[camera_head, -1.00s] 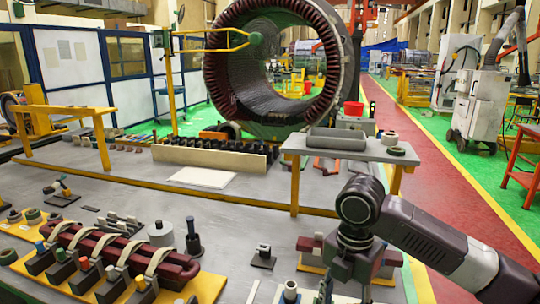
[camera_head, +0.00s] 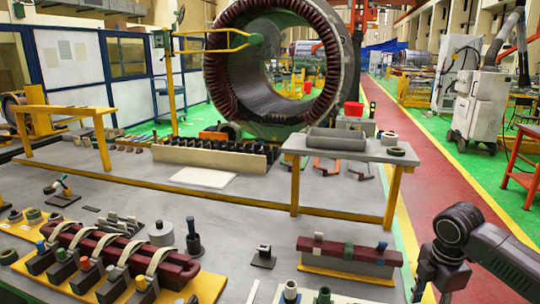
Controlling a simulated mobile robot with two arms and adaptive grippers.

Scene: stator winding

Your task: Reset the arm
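My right arm comes in at the lower right of the head view, and my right gripper (camera_head: 432,284) hangs at its end near the bottom edge. Its fingers are largely cut off by the frame, so I cannot tell whether it is open or shut. It is to the right of a dark red coil bar (camera_head: 348,252) on a yellow-edged block, apart from it. My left gripper is not in view.
A red coil (camera_head: 110,254) in clamps fills the lower left. A small raised table (camera_head: 350,147) stands behind the coil bar. A large stator ring (camera_head: 275,65) is at the back. Grey table surface around the small black block (camera_head: 263,257) is clear.

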